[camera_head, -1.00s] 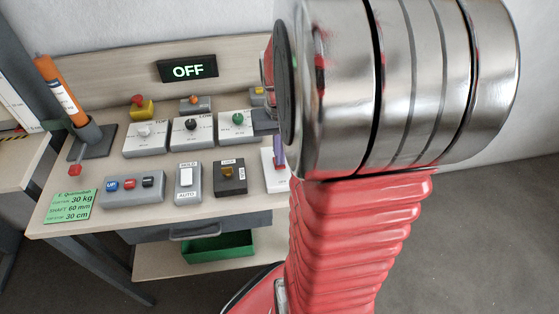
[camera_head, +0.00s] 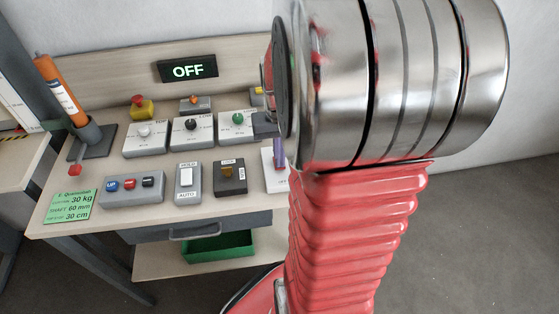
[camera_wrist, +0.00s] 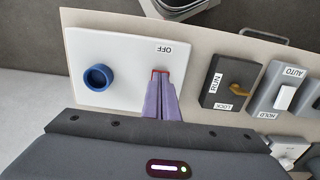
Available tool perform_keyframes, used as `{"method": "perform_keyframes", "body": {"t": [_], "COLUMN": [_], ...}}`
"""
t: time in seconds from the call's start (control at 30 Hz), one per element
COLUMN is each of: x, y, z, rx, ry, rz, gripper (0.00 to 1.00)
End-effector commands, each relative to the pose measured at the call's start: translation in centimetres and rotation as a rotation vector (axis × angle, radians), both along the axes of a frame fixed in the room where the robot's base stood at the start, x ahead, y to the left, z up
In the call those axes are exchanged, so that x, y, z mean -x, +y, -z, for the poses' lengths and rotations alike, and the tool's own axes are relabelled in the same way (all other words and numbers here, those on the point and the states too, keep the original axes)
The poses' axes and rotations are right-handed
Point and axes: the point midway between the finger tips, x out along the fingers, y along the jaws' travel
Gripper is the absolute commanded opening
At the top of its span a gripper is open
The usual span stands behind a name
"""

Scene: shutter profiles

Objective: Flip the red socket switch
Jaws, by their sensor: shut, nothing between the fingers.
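The red socket switch (camera_wrist: 160,71) shows as a small red patch on a white panel (camera_wrist: 115,58) in the wrist view. An OFF label is printed beside it, and a round blue socket (camera_wrist: 98,77) is on the same panel. My gripper (camera_wrist: 161,80) has purple fingers that are shut and empty. Their tips are right at the switch and cover most of it; I cannot tell whether they touch it. In the head view, my arm hides most of the white panel (camera_head: 270,180) and the switch; a bit of purple finger shows beside the arm.
The bench top carries a HOLD/AUTO switch box (camera_head: 188,197), a dark key-switch box (camera_head: 230,190), a push-button box (camera_head: 133,189) and several dial boxes. The sign (camera_head: 187,67) reads OFF. A green bin (camera_head: 217,247) is on the lower shelf.

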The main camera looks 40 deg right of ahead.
Motion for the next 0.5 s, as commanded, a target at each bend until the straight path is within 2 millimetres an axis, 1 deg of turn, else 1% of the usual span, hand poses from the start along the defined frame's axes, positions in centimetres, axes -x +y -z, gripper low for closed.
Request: {"method": "perform_keyframes", "body": {"t": [0.3, 0.5], "x": [-0.01, -0.01], "y": [0.01, 0.0], "z": [0.34, -0.09], "rx": [0.0, 0.0], "ry": [0.0, 0.0], "rz": [0.0, 0.0], "gripper": [0.0, 0.0]}}
